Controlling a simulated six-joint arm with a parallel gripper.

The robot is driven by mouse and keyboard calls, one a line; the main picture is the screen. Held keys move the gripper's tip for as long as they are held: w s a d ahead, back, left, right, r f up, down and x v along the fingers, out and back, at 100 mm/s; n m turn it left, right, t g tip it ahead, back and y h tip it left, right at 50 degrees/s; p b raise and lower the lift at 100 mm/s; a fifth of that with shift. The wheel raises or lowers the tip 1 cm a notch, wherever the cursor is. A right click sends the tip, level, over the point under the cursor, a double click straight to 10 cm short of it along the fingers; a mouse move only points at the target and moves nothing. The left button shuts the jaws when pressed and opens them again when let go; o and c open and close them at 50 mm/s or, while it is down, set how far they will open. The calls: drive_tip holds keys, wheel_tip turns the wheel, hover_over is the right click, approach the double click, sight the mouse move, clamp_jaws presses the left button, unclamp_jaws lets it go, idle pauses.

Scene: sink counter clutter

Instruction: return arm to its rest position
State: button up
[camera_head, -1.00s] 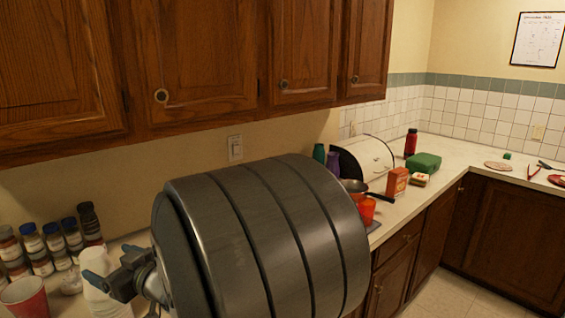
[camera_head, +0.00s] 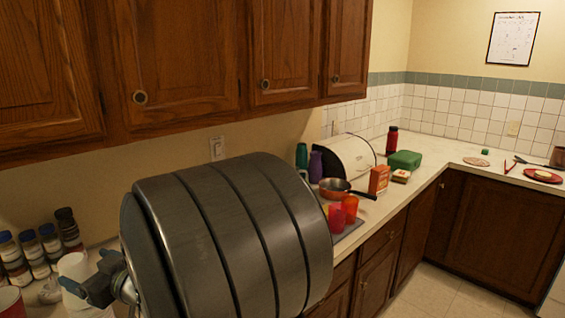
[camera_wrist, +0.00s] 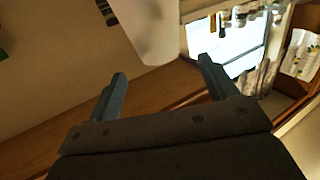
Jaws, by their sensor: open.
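My gripper shows at the lower left of the head view (camera_head: 88,286), in front of a stack of white cups (camera_head: 74,267); I cannot tell whether it touches them. In the wrist view its two blue-grey fingers (camera_wrist: 162,72) stand wide apart. Nothing is held between them. A pale, smooth object (camera_wrist: 155,28) shows beyond the fingertips, too partly seen to name. The dark ribbed bulk of my arm fills the middle of the head view and hides the counter behind it.
Spice jars (camera_head: 35,252) stand at the left. Right of my arm are red cups (camera_head: 350,207), a pan (camera_head: 334,188), an orange box (camera_head: 379,180), a white bread bin (camera_head: 350,156) and a green container (camera_head: 404,160). Wooden cabinets (camera_head: 185,60) hang above. The counter's far corner has free room.

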sight(64, 259)
drive_tip(key=x, duration=0.8)
drive_tip(key=r, duration=0.8)
drive_tip(key=shift+w+a+r, duration=0.1)
drive_tip(key=shift+a+r, duration=0.15)
drive_tip(key=shift+r, duration=0.1)
